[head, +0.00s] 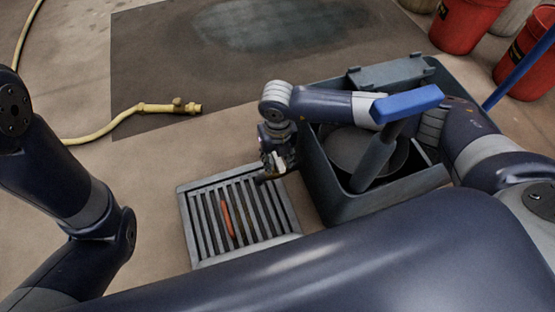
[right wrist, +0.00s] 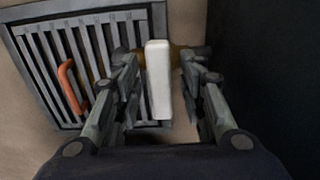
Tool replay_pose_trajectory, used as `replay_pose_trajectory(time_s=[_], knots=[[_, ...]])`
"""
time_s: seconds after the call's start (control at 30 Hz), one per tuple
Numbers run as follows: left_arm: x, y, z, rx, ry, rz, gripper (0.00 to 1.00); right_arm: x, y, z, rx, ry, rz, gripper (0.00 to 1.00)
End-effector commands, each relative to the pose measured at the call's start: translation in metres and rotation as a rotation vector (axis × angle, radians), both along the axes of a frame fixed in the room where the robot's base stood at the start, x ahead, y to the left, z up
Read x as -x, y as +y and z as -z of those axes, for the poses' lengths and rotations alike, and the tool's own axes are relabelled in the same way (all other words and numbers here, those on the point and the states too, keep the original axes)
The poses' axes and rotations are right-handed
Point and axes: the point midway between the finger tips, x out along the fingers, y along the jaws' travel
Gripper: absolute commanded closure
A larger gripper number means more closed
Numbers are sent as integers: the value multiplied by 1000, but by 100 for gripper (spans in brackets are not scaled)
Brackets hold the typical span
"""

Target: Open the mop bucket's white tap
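The mop bucket (head: 335,205) is a grey-blue tub with a blue-gripped lever (head: 405,104), standing right of centre in the head view. Its white tap handle (right wrist: 158,80) is a white bar between my right gripper's fingers in the right wrist view; a little of the white (head: 279,162) shows in the head view. A brownish tap body (right wrist: 182,55) runs behind it. My right gripper (right wrist: 167,85) is open, one finger on each side of the handle. The left finger is close to it; a gap shows on the right. My left gripper is out of view.
A metal floor grate (head: 185,222) lies below the tap, with an orange, bar-like thing (head: 228,215) on it. A yellow hose (head: 120,121) with a brass end lies on the floor. Red buckets (head: 466,22) stand at upper right. A dark mat (head: 150,70) lies behind.

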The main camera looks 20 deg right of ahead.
Motion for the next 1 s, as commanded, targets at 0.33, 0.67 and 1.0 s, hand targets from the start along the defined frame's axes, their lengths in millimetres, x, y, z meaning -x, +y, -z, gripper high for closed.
replay_pose_trajectory(time_s=[0.33,0.67,1.0], knots=[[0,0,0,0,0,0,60,0,0,0,0,0,0,92],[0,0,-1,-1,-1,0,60,0,0,-1,0,0,-8,100],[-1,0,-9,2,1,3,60,0,0,-2,0,0,-154,100]])
